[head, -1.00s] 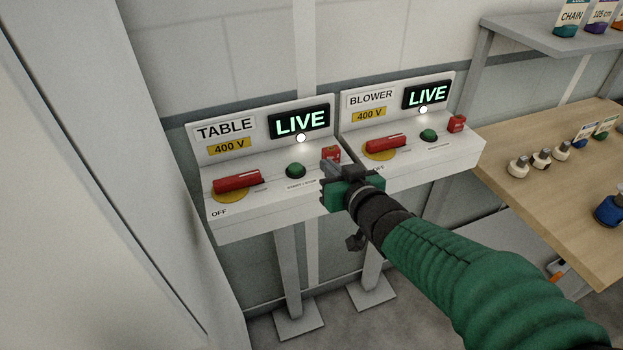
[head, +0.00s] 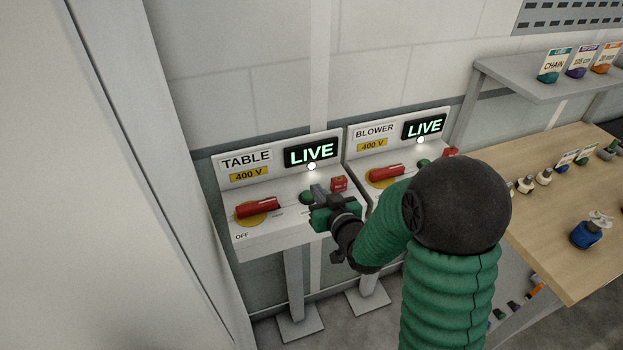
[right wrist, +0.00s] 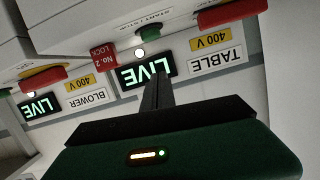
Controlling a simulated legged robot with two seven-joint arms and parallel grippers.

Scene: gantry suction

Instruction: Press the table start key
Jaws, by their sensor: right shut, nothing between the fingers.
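The TABLE panel (head: 250,160) is a white sloped box with a lit LIVE display (head: 312,154) and a 400 V label. Its round green key (head: 305,197) sits between the red handle (head: 257,207) and a red lock block (head: 338,184). My right gripper (head: 318,190) is shut and empty, its tips just right of the green key; I cannot tell whether they touch. In the right wrist view, upside down, the shut fingers (right wrist: 158,95) overlap the LIVE display, and the green key (right wrist: 148,38) shows apart from them. My left gripper is not in view.
The BLOWER panel (head: 375,150) stands right beside, also showing LIVE, with a red handle (head: 386,173). A wooden bench (head: 550,235) with small bottles is at right, below a grey shelf (head: 540,85). A pale wall or cabinet (head: 90,200) fills the left.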

